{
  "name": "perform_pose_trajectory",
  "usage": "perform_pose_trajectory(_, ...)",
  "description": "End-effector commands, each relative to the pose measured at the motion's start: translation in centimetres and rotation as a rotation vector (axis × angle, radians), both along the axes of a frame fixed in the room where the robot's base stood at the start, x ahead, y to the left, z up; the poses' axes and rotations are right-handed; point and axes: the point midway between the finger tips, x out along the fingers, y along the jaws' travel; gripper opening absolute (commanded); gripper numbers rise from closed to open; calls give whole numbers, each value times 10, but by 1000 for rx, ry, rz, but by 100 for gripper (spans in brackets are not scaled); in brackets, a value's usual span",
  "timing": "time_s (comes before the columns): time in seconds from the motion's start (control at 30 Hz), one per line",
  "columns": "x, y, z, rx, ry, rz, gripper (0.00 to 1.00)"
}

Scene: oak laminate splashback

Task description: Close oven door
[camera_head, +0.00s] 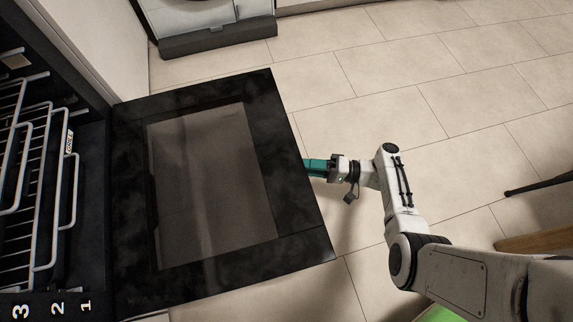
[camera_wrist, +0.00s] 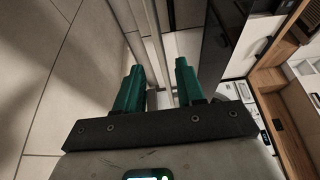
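The oven door (camera_head: 290,170) is black with a dark glass window and hangs folded down, wide open, in the head view. My gripper (camera_head: 316,167) is at the door's outer edge, to its right, and its tips are partly hidden at that edge. In the wrist view my gripper (camera_wrist: 158,86) has its two teal fingers apart. Pale metal bars (camera_wrist: 150,35) run down between the fingers from the top; they look like the door's handle, but I cannot tell whether the fingers touch them. A dark glossy panel (camera_wrist: 222,38) lies to the right of the fingers.
The oven cavity with wire racks (camera_head: 40,190) is at the left of the head view. A white appliance (camera_head: 205,15) stands at the top. A dark leg and wooden piece (camera_head: 540,240) are at the right edge.

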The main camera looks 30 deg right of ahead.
Motion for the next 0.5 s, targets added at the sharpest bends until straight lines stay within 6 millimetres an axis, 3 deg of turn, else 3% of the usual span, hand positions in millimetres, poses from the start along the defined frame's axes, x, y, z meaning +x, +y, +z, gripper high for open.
perform_pose_trajectory(0.2, 25, 31, -2, 1, 1, 4, 38)
perform_pose_trajectory(0.5, 42, 50, -1, 1, 2, 1, 38)
